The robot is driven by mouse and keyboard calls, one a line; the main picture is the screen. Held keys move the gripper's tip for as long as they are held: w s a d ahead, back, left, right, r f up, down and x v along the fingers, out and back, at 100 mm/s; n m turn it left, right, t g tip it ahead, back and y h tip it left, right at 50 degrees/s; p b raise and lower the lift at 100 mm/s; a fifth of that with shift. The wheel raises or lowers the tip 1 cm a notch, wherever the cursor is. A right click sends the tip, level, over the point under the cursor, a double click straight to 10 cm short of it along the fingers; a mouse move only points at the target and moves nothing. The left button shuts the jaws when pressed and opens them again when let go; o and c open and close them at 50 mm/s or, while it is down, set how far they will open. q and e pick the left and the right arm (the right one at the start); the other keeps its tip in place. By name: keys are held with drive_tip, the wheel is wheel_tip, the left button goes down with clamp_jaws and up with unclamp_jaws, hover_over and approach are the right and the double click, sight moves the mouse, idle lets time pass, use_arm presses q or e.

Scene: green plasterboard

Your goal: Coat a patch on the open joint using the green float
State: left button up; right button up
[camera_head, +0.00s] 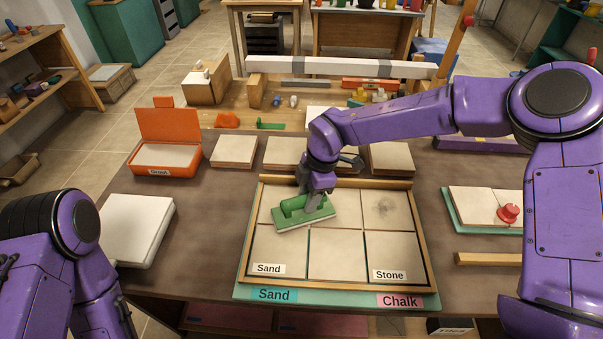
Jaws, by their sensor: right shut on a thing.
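The green float (305,213) has a green handle and a pale underside edge. It lies over the upper left and middle tiles of a wood-framed panel (432,262), across the joint between them. My right gripper (303,192) is shut on its handle from above. Whether the float touches the tiles is hard to tell. The panel holds two rows of beige tiles with thin joints; a greenish joint (309,250) runs down below the float. The upper right tile (384,208) has a dark smudge. My left arm shows at the lower left, but its gripper is out of view.
An open orange box (166,158) labelled Grout stands at the back left. Loose tiles (233,151) lie behind the panel. A white block (139,230) is to the left. At the right is a tile board (455,220) with a red knob (508,213). Tags read Sand, Stone and Chalk.

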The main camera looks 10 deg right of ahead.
drive_tip(key=shift+w+a+f, duration=0.1)
drive_tip(key=shift+a+f, duration=0.05)
drive_tip(key=shift+a, duration=0.2)
drive_tip(key=shift+a+p+v, duration=0.25)
drive_tip(key=shift+p+v, duration=0.25)
drive_tip(key=shift+v, duration=0.65)
wheel_tip(320, 180, up, 3)
drive_tip(key=shift+a+f+p, duration=0.15)
drive_tip(key=shift+f+p, duration=0.05)
drive_tip(key=shift+p, duration=0.5)
drive_tip(key=shift+a+p+v, duration=0.2)
drive_tip(key=shift+p+v, duration=0.3)
drive_tip(key=shift+v, duration=0.3)
drive_tip(key=shift+a+p+v, duration=0.15)
drive_tip(key=shift+p+v, duration=0.35)
drive_tip(key=shift+v, duration=0.35)
